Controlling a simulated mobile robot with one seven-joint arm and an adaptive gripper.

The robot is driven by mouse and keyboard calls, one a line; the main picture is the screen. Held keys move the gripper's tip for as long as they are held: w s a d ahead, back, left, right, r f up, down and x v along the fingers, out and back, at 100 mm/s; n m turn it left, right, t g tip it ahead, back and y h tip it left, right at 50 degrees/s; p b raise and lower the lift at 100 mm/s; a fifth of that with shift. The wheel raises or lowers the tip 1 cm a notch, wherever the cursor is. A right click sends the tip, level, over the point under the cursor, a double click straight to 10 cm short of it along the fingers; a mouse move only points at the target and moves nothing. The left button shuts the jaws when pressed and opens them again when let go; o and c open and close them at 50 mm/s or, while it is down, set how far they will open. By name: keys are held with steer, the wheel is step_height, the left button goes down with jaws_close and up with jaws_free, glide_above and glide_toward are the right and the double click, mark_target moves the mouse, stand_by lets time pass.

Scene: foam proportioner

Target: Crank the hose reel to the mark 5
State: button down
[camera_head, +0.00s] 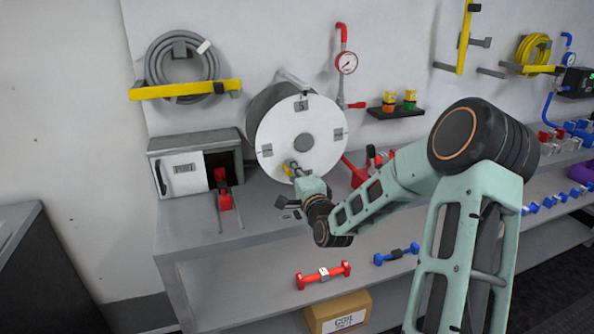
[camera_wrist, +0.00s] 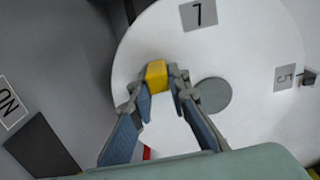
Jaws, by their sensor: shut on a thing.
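The hose reel's white disc (camera_head: 318,150) stands on the bench against the wall, and it fills much of the wrist view (camera_wrist: 150,30). The mark 5 (camera_head: 301,106) is at the disc's top, close to a small dark pointer (camera_wrist: 309,78) at the rim; exact alignment is hard to tell. In the wrist view the mark 5 (camera_wrist: 289,76) is at right and the mark 7 (camera_wrist: 198,13) at top. My gripper (camera_head: 293,168) is shut on the yellow crank handle (camera_wrist: 156,76), at the disc's lower left beside the grey hub (camera_wrist: 213,95).
A grey box (camera_head: 180,172) with a red-handled part stands left of the reel. A red lever (camera_head: 355,172) is close to its right, near my arm. A coiled grey hose (camera_head: 183,68), a gauge (camera_head: 346,63) and a small shelf (camera_head: 395,112) are on the wall.

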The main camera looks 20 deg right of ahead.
steer(key=shift+a+r+m, duration=0.15)
steer(key=shift+a+m, duration=0.1)
steer(key=shift+m, duration=0.15)
steer(key=c, duration=1.8)
jaws_free()
steer(key=shift+c, duration=0.2)
steer(key=s, duration=1.2)
steer(key=shift+d, duration=0.2)
